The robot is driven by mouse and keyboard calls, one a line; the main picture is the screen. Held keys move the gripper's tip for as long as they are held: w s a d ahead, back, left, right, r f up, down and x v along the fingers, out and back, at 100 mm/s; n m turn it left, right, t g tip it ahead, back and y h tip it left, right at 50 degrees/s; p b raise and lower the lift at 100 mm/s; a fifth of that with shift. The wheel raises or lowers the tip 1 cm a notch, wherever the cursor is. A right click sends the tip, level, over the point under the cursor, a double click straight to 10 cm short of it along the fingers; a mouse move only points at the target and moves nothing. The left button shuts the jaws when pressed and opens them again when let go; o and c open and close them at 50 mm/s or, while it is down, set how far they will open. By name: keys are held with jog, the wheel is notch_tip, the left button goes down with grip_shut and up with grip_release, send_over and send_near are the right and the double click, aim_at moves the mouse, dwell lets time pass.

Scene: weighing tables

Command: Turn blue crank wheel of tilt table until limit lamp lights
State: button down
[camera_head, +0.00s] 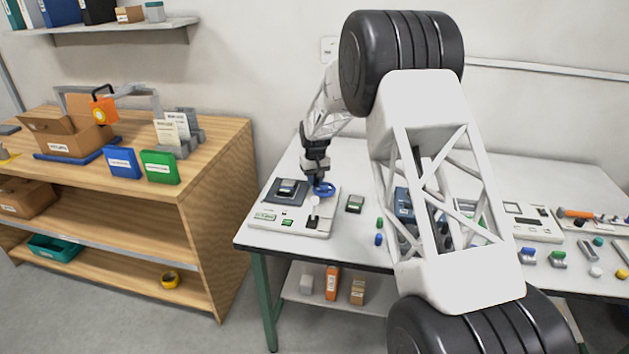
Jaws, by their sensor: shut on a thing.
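The blue crank wheel (325,190) is at the right back part of a white panel (318,225) on the left end of the white table. My gripper (318,180) points down at the wheel from above and is shut on it, at its left side in this view. A dark square plate with a small device on it, which looks like the tilt table (271,190), lies left of the wheel. A small green part (287,222) shows on the panel's front. I cannot tell which part is the limit lamp or whether it is lit.
My arm crosses the middle of the view and hides part of the white table (370,230). A small green-topped box (355,203) stands right of the panel. Blue and green knobs and other panels are further right. A wooden shelf unit (215,165) stands at left.

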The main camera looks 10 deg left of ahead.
jog(key=shift+w+d+m, duration=0.1)
jog(key=shift+w+m, duration=0.2)
jog(key=shift+m, duration=0.6)
jog(key=shift+w+d+m, duration=0.1)
jog(key=shift+w+m, duration=0.15)
jog(key=shift+m, duration=0.65)
jog(key=c, duration=1)
grip_release()
jog(key=shift+o, duration=0.2)
jog(key=shift+r, duration=0.1)
notch_tip(320, 180, up, 8)
